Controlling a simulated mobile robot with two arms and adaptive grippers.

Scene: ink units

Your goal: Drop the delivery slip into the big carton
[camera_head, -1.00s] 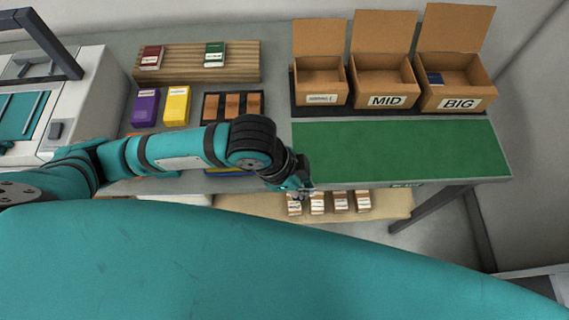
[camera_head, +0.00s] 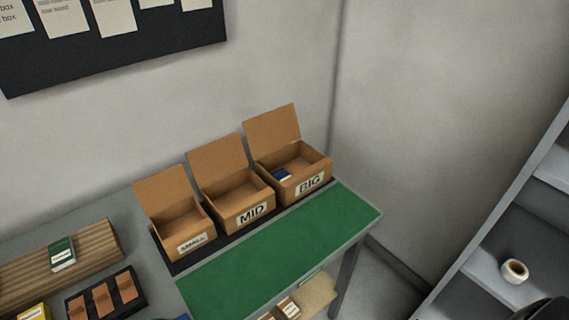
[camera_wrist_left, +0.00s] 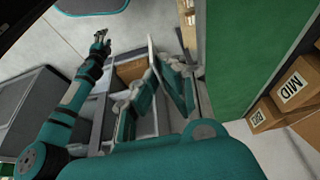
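The big carton (camera_head: 312,182), marked BIG, stands open at the right end of a row of three cartons, with a dark blue item inside. In the left wrist view, my left gripper (camera_wrist_left: 156,74) has its fingers closed around a thin white piece, seen nearly edge-on, which looks like the delivery slip (camera_wrist_left: 152,50). No print on it can be read. The left gripper is outside the head view. My right gripper (camera_wrist_left: 101,43) shows small at the upper left of the left wrist view; its finger opening is unclear.
The mid carton (camera_head: 236,213) and small carton (camera_head: 186,241) stand left of the big one, lids up. A clear green mat (camera_head: 285,250) lies in front. A tape roll (camera_head: 514,271) sits on a shelf at right. A ribbed board (camera_head: 95,255) lies at left.

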